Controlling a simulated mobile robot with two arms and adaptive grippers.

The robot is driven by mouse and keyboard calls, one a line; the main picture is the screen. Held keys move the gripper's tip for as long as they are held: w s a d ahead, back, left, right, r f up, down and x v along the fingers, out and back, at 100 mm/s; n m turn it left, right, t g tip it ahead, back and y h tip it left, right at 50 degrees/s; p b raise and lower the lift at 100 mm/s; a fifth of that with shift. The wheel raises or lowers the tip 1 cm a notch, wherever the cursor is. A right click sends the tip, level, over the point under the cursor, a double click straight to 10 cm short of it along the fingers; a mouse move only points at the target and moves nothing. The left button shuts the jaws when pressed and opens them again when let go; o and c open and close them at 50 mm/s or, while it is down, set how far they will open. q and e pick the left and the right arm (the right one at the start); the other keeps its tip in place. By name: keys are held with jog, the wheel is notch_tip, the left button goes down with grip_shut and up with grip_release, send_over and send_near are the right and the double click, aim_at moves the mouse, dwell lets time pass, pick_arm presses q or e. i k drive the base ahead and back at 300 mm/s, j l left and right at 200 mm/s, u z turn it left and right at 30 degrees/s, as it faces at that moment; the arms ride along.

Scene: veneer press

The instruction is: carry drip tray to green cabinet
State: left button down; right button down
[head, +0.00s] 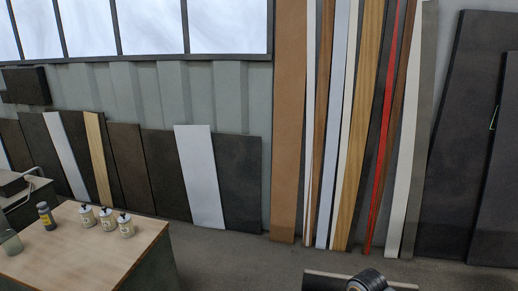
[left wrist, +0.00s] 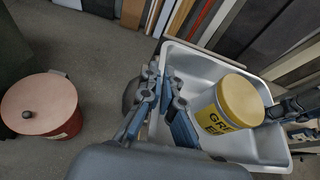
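The drip tray (left wrist: 199,62) is a shallow grey metal tray with a raised rim, seen in the left wrist view. A tin with a yellow lid (left wrist: 239,95) and a yellow label, partly readable as "GR", stands inside it. My left gripper (left wrist: 172,102) is at the tray's left wall, its fingers on either side of the rim and closed on it. My right gripper (left wrist: 288,107) is at the opposite wall and appears closed over that rim, partly hidden by the tin. No green cabinet is recognisable.
A round bin with a reddish lid (left wrist: 40,105) stands on the floor left of the tray. In the head view a wooden-topped table (head: 85,245) with several bottles is at lower left. Boards (head: 290,130) lean along the wall; floor (head: 225,250) between is clear.

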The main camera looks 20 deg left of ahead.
aim_at(71, 267)
jog(key=j+u, duration=0.1)
jog(key=j, duration=3.3)
jog(key=i+j, duration=0.1)
jog(key=j, duration=0.2)
jog(key=i+j, duration=0.1)
jog(key=j, duration=0.15)
jog(key=i+j, duration=0.1)
jog(key=j, duration=0.2)
